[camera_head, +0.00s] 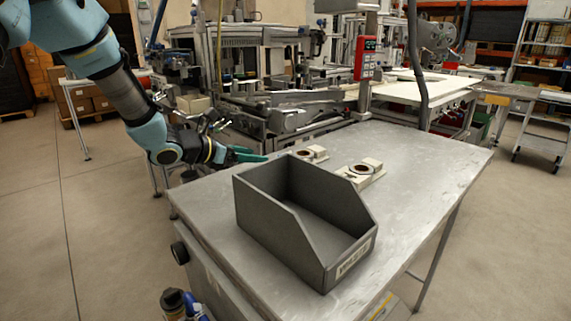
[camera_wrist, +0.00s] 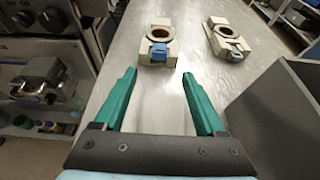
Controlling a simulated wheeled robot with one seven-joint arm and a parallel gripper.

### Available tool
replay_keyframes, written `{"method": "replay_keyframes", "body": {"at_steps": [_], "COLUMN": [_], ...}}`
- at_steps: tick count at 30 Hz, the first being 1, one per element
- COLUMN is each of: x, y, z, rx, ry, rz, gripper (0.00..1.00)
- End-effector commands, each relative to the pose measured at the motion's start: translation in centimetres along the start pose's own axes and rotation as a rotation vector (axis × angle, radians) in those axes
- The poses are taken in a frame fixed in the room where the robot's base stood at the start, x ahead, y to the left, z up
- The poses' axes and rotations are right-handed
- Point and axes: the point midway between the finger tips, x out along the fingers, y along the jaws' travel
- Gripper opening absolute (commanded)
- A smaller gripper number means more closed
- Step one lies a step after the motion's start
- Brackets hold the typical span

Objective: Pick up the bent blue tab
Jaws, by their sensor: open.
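In the wrist view a blue tab (camera_wrist: 158,52) sits on the near side of a beige holder (camera_wrist: 146,49) with a dark round opening. It looks folded, but its exact shape is too small to tell. My gripper (camera_wrist: 159,75) has green fingers, open and empty, with the tab beyond and between the fingertips. In the head view my gripper (camera_head: 258,156) is over the left edge of the metal table, behind the grey bin. The holders show there too, left (camera_head: 311,153) and right (camera_head: 362,178); I cannot make out the tab there.
A second holder (camera_wrist: 219,32) stands to the right, with a small blue-grey piece on it. A large open grey bin (camera_head: 262,205) stands on the metal table (camera_head: 420,170), close to my gripper. The table's right side is clear. Machinery stands behind.

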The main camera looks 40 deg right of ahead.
Motion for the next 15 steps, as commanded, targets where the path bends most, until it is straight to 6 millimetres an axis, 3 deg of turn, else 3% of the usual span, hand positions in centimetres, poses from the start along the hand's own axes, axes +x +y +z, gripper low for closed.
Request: {"method": "replay_keyframes", "body": {"at_steps": [6,15], "x": [3.2,5.9], "y": [-0.1,-0.1], "z": [0.1,0.3], "rx": [0.002,0.004], "ry": [0.003,0.004], "rz": [-0.003,-0.004], "gripper": [0.72,0.72]}}
